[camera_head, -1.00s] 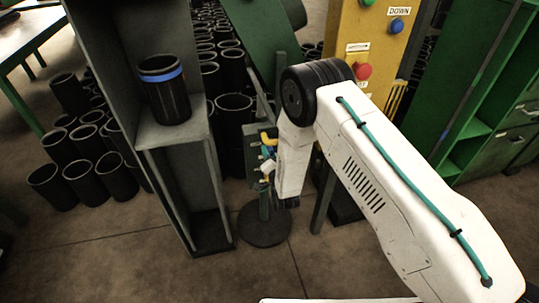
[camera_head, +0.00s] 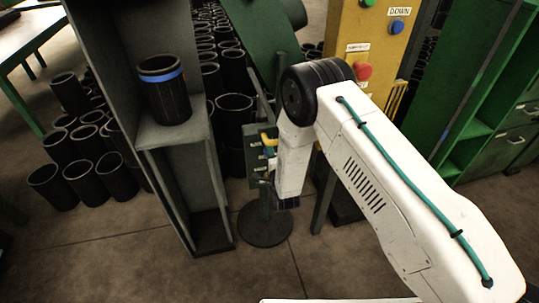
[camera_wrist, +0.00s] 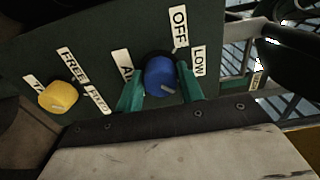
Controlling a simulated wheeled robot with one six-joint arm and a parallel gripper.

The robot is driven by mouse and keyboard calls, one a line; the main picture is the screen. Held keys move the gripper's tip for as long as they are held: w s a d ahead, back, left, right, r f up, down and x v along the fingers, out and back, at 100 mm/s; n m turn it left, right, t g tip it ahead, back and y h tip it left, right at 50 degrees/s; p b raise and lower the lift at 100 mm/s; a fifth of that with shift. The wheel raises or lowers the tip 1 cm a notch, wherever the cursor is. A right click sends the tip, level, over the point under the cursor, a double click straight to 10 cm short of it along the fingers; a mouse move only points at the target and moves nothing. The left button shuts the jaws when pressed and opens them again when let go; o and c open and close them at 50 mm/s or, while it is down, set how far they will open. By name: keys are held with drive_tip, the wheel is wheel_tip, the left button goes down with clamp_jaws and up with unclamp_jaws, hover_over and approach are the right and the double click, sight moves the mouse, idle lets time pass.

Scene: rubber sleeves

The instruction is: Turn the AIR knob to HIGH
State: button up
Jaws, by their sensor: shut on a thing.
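In the wrist view my gripper (camera_wrist: 160,72) has its two teal fingers on either side of the blue knob (camera_wrist: 159,78), shut on it. A pale mark on the knob points down and slightly right in that picture. An OFF label (camera_wrist: 179,25) is above the knob and a LOW label (camera_wrist: 198,62) to its right. A label (camera_wrist: 125,66) beginning with A is partly covered by the left finger. No HIGH label shows. In the head view the dark green panel (camera_head: 252,150) on its stand is partly hidden by my wrist; the blue knob is not visible there.
A yellow knob (camera_wrist: 58,97) with labels around it sits left of the blue one. In the head view, a grey shelf (camera_head: 168,138) holding a black sleeve (camera_head: 165,98) stands left of the panel. A yellow control post (camera_head: 350,35) stands behind my arm.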

drive_tip(key=shift+s+f, duration=0.1)
idle(0.4)
drive_tip(key=o, duration=1)
drive_tip(key=v, duration=0.7)
drive_tip(key=shift+s+d, duration=0.1)
drive_tip(key=shift+s, duration=0.25)
